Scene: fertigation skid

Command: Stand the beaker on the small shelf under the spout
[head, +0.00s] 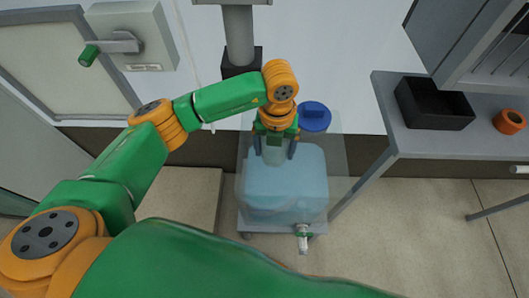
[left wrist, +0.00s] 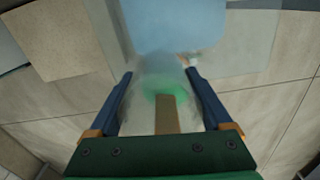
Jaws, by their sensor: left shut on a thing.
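My left gripper (head: 273,150) is pointed down above the light-blue tank (head: 285,190) in the head view. It is shut on a clear beaker (head: 273,156), which is hard to make out against the tank. In the left wrist view the blue fingers (left wrist: 160,76) stand on either side of the beaker (left wrist: 162,64), with a green tint inside it. I cannot tell whether this tap is the spout, and I cannot make out the small shelf. My right gripper is not in view.
A blue round lid (head: 314,116) is beside the gripper. A grey pipe (head: 239,35) with a black block is behind it. A grey bench (head: 395,128) at the right holds a black bin (head: 433,104) and an orange ring (head: 510,121). The floor right of the tank is clear.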

